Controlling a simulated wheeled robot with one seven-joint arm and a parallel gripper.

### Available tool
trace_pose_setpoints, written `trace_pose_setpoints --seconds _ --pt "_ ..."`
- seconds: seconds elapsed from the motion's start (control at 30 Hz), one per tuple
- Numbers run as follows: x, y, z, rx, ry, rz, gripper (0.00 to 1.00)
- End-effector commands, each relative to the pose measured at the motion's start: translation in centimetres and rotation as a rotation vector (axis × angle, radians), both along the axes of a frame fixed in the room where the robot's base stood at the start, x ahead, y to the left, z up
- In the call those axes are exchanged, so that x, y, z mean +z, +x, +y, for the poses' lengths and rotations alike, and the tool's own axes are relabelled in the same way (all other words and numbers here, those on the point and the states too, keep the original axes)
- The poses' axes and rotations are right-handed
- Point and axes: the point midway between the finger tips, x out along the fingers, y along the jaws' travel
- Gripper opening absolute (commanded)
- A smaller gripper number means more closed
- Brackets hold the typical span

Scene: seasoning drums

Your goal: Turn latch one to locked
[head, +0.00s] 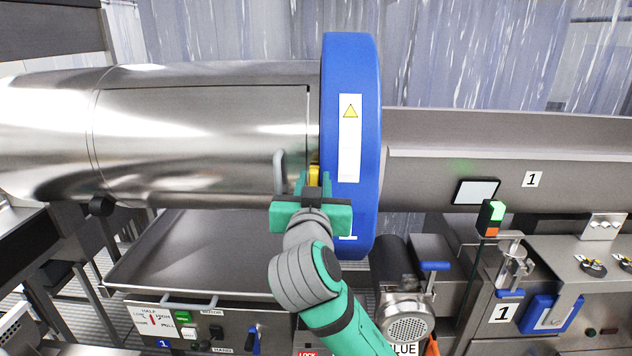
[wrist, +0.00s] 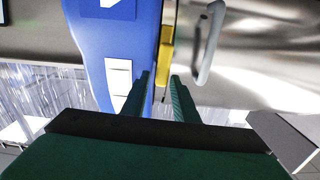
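The latch has a yellow handle (head: 314,174) on the steel drum, right beside the blue ring (head: 368,150). The yellow handle (wrist: 166,50) also shows in the wrist view, roughly in line with the drum's axis-crossing seam and close to the blue ring (wrist: 125,50). My gripper (head: 314,188) is in front of the handle and hides its lower part. In the wrist view my gripper's fingers (wrist: 161,82) are apart, with the handle's near end in line with the gap. I cannot tell whether a finger touches it. No locked or unlocked mark is readable.
A grey bar handle (head: 280,172) stands out from the drum door just left of my gripper; it is also close by in the wrist view (wrist: 209,42). A steel tray (head: 190,255) lies below. A motor (head: 405,320) and a control panel (head: 190,325) are lower down.

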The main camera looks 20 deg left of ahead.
Motion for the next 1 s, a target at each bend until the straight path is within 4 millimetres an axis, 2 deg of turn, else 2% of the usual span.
trace_pose_setpoints --seconds 0.03,0.1,0.37,0.73,1.0 --pt "0.0 0.0 0.1 0.002 0.000 0.000 0.13" --pt "0.0 0.0 0.1 0.002 0.000 0.001 0.00" --pt "0.0 0.0 0.0 0.002 0.036 0.010 0.00" --pt "-0.2 0.1 -0.7 0.002 0.294 0.086 0.00" --pt "-0.2 0.2 -0.9 0.000 0.372 0.108 0.00"
